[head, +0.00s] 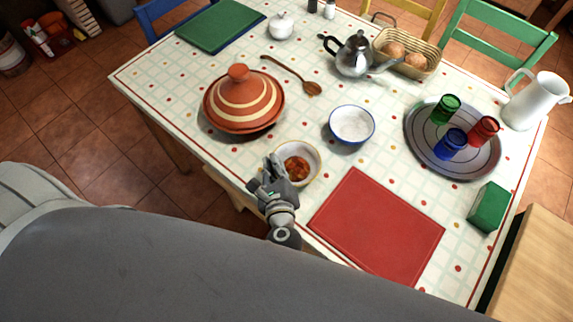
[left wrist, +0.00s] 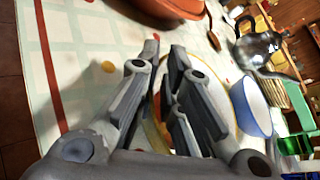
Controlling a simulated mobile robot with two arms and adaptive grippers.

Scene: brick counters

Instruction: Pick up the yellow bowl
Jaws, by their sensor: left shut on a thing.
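The yellow bowl (head: 312,164) is a small bowl with a white inside, a yellowish rim and reddish-orange food in it. It is at the front edge of the table, and I cannot tell whether it touches the cloth. My left gripper (head: 272,172) is shut on the bowl's left rim. In the left wrist view the fingers (left wrist: 164,62) are close together at the rim, and part of the yellow bowl (left wrist: 218,92) shows behind and between them. The fingers hide the rest. My right gripper is not in view.
A white bowl with a blue rim (head: 352,125) stands behind to the right, close by. A tagine (head: 243,103) stands to the left behind. A red placemat (head: 376,228) lies to the right. A tray (head: 418,149) with coloured glasses is farther right. Bare tablecloth separates these.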

